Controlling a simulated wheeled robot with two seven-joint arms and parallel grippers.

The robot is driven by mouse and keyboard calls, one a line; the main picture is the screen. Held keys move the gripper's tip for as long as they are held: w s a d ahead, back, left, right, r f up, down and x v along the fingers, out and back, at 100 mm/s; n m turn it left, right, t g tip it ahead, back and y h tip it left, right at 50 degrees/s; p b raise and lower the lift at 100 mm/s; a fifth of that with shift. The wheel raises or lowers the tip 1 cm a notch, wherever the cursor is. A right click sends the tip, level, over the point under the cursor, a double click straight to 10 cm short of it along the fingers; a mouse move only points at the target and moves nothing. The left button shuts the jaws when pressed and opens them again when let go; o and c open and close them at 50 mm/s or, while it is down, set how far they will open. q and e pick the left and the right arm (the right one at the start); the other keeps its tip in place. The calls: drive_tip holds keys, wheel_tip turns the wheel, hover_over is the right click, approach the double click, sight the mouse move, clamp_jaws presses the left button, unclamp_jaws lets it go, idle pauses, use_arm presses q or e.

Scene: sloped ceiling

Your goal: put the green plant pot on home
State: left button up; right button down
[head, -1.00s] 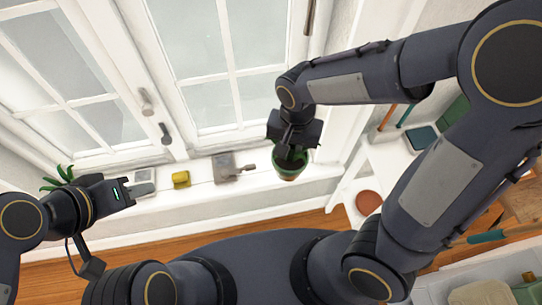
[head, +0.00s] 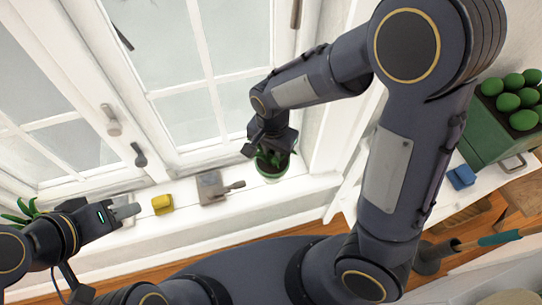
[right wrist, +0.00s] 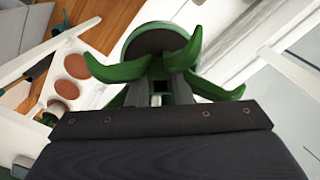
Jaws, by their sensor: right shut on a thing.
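The green plant pot (head: 273,175), with green leaves, is at the right end of the white window sill in the head view. My right gripper (head: 270,146) is over it from above, shut on it. The right wrist view shows its leaves (right wrist: 115,70) spread in front of the gripper and its round rim (right wrist: 155,38) beyond. The fingertips are largely hidden by the leaves. I cannot tell whether the pot touches the sill. My left gripper (head: 124,211) is at the left end of the sill; its jaw gap is not clear. I cannot identify a marked home.
On the sill are a yellow block (head: 162,204) and a grey metal thing with a handle (head: 212,188). Another leafy plant (head: 22,210) is at far left. A green crate (head: 487,135) of round green things stands right. Terracotta discs (right wrist: 77,66) show in the right wrist view.

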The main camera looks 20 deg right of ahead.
drive_tip(key=shift+w+d+f, duration=0.1)
drive_tip(key=shift+w+f, duration=0.9)
drive_tip(key=shift+f, duration=0.2)
drive_tip(key=shift+w+f+b, duration=0.2)
drive_tip(key=shift+f+b, duration=0.2)
drive_tip(key=shift+f, duration=1.35)
drive_tip(key=shift+f, duration=0.2)
drive_tip(key=c, duration=1.3)
unclamp_jaws()
